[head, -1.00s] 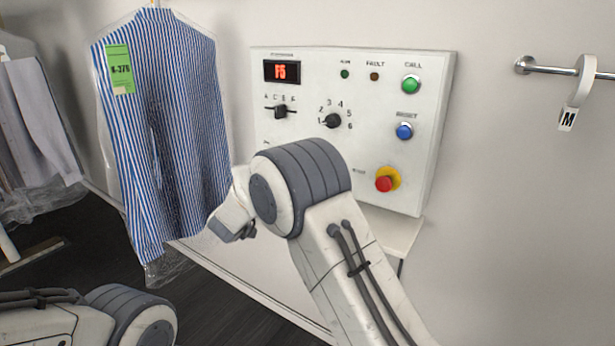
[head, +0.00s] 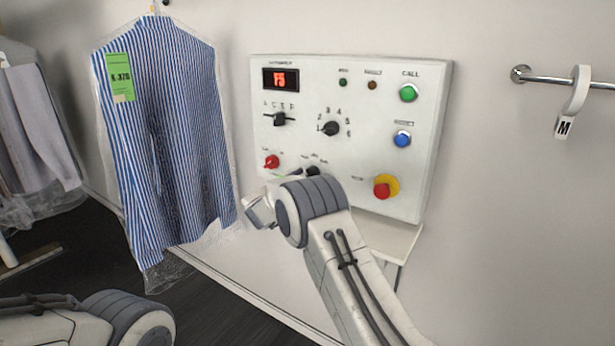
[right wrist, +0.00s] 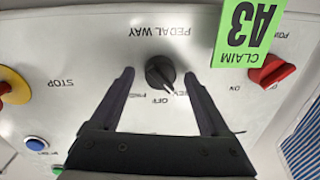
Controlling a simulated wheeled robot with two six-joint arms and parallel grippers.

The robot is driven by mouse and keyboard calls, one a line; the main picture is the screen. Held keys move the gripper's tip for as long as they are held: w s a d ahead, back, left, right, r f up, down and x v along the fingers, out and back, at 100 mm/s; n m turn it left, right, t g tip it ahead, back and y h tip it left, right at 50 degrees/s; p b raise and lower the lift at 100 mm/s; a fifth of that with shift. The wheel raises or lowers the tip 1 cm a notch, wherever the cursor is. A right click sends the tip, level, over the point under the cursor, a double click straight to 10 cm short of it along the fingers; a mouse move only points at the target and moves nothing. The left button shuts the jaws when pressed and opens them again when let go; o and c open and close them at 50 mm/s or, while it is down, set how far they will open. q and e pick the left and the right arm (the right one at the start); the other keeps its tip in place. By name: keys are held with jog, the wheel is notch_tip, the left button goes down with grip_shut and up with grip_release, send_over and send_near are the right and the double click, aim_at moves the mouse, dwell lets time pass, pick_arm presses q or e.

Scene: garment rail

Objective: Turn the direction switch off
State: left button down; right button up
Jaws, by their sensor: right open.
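The direction switch is a black rotary knob (right wrist: 160,72) marked PEDAL WAY, upside down in the right wrist view, with FWD, OFF and REV around it. Its pointer end faces the OFF/REV side; I cannot tell its exact setting. In the head view the knob (head: 313,171) shows just above my right arm. My right gripper (right wrist: 159,75) is open, its two dark fingers on either side of the knob, with gaps; contact is not visible.
The control panel (head: 365,100) also carries a red knob (head: 272,161), a yellow-ringed stop button (head: 385,187), and green and blue buttons. A green claim tag (right wrist: 248,30) hangs near the knob. A bagged striped shirt (head: 170,130) hangs left of the panel.

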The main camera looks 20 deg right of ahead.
jog(key=shift+d, duration=0.1)
grip_shut()
jog(key=m+b, duration=0.8)
jog(key=shift+w+f+h, duration=0.1)
jog(key=shift+f+h, duration=0.05)
jog(key=shift+h, duration=0.15)
dwell(0.3)
dwell(0.4)
grip_release()
